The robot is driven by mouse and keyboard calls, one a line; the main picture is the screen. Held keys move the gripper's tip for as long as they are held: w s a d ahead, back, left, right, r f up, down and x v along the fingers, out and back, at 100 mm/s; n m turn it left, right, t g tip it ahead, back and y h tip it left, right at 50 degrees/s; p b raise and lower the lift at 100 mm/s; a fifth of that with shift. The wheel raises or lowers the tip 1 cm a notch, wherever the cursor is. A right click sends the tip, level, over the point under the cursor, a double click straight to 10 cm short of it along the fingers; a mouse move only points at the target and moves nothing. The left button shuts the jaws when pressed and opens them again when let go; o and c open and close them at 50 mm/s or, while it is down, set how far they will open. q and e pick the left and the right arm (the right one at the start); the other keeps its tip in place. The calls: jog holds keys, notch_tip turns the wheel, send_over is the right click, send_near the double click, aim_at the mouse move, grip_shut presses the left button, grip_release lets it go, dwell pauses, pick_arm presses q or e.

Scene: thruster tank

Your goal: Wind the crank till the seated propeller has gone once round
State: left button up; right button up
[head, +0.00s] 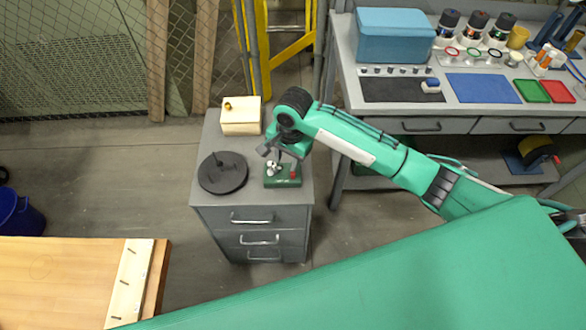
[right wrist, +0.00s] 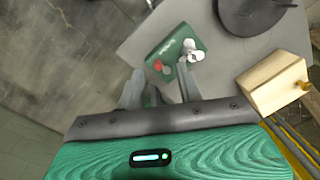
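A green box (head: 283,181) stands on top of the grey drawer cabinet (head: 210,140). It carries a white propeller (head: 272,168) and a small red knob (head: 294,174), which looks like the crank's handle. In the right wrist view the propeller (right wrist: 193,51) is at the box's right end and the red knob (right wrist: 158,65) at its left. My right gripper (head: 279,152) is over the box. In the right wrist view its fingers (right wrist: 160,88) are spread with nothing between them, the knob just beyond the tips. My left gripper is not in view.
A black round disc with a short upright post (head: 223,174) lies left of the box. A wooden box with a brass knob (head: 241,117) stands behind it. A workbench (head: 345,70) with many items stands at the right. Floor is clear left of the cabinet.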

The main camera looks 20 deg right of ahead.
notch_tip(320, 180, up, 3)
jog(key=w+d+m+h, duration=0.1)
jog(key=w+d+m, duration=0.1)
jog(key=d, duration=0.1)
jog(key=f, duration=0.4)
jog(key=f+p, duration=0.1)
jog(key=f, duration=0.4)
jog(key=f+p, duration=0.1)
jog(key=f, duration=0.3)
jog(key=shift+a+f, duration=0.15)
jog(key=shift+a, duration=0.1)
grip_shut()
